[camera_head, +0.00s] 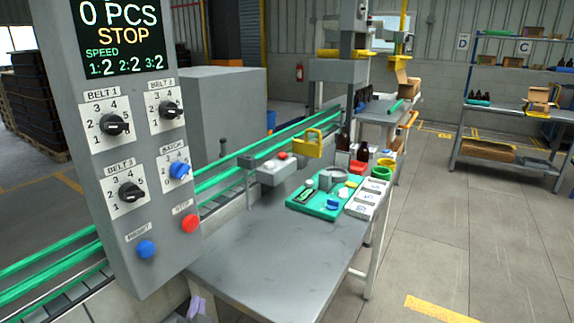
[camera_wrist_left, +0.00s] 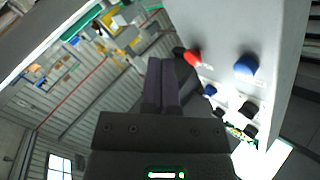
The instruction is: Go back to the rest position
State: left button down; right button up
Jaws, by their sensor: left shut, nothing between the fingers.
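My left gripper (camera_head: 197,305) shows only by its fingertips at the bottom edge of the head view, below the control panel and left of the metal table. In the left wrist view its two dark fingers (camera_wrist_left: 163,62) are pressed together with nothing between them. The control panel (camera_head: 140,225) stands close by; its blue and red knobs show at the upper right of the left wrist view. The panel screen reads "0 PCS STOP". My right gripper is in neither view.
The metal table (camera_head: 270,260) has a bare near half. A green tray (camera_head: 313,210) with small parts, a white labelled box (camera_head: 366,198) and brown bottles stand at its far end. A green-railed conveyor (camera_head: 50,262) runs behind the panel. The floor at the right is open.

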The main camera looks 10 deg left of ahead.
pick_arm(q)
jog(key=s+d+f+g+h, duration=0.2)
jog(key=s+f+g, duration=0.25)
jog(key=f, duration=0.85)
jog(key=s+d+f+g+h, duration=0.25)
jog(key=s+f, duration=0.35)
jog(key=f, duration=0.7)
jog(key=s+f+g, duration=0.4)
jog(key=s+f, duration=0.2)
jog(key=s, duration=0.7)
jog(key=s+a+f+n+g, duration=0.1)
jog(key=s+f+g, duration=0.3)
jog(key=s, duration=1)
notch_tip(320, 180, down, 3)
jog(key=shift+s+f+g+h+b, duration=0.15)
jog(key=shift+f+g+h+b, duration=0.05)
jog(key=shift+g+h+b, duration=0.2)
